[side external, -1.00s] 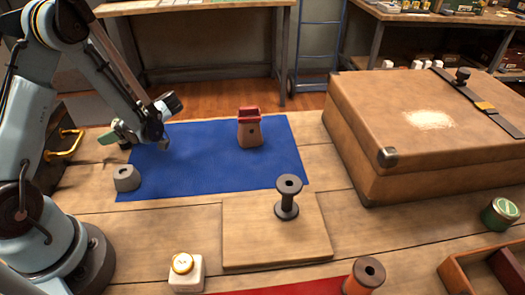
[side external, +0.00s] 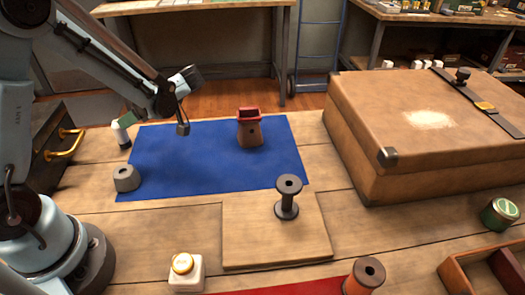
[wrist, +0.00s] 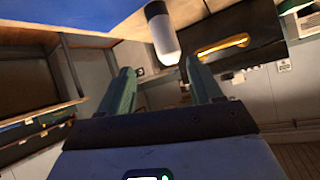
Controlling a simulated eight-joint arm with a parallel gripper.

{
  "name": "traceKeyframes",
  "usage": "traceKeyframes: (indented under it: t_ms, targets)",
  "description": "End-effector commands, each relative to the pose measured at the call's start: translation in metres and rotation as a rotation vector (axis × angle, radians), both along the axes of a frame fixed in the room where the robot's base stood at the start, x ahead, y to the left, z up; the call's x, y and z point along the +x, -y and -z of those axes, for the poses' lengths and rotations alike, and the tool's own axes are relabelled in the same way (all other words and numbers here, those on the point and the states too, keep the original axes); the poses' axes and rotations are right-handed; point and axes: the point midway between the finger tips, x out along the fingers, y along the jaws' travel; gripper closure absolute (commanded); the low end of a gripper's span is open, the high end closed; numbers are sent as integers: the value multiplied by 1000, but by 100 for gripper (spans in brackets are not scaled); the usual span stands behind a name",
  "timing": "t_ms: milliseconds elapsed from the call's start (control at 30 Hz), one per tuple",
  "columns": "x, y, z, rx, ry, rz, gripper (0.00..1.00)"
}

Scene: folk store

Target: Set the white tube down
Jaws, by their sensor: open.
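The white tube (side external: 121,134) stands upright on the wooden table, just left of the blue mat. In the wrist view, the white tube (wrist: 162,35) shows beyond the fingertips, near the gap between them, and clear of both fingers. My gripper (wrist: 158,68) has its two green fingers spread apart with nothing between them. In the side view, a green finger of my gripper (side external: 127,117) shows close above the tube's top; the rest is partly hidden by the arm.
A dark spool (side external: 287,198) stands on a wooden board (side external: 260,240). A yellow-handled drawer (side external: 65,150) is left of the tube. A large brown case (side external: 440,130) fills the right.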

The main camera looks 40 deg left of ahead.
Motion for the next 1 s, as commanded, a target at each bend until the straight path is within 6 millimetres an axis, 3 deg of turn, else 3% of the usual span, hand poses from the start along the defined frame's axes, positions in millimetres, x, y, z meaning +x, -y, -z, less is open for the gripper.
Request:
traceKeyframes:
  t_ms: [200, 500, 800, 1000]
  targets:
    - [8, 28, -20, -293, -98, 407, 35]
    - [7, 87, -39, -535, -159, 1019, 35]
    - [-5, 152, -56, -544, -127, 1598, 35]
    - [-10, 177, -63, -475, -94, 1818, 35]
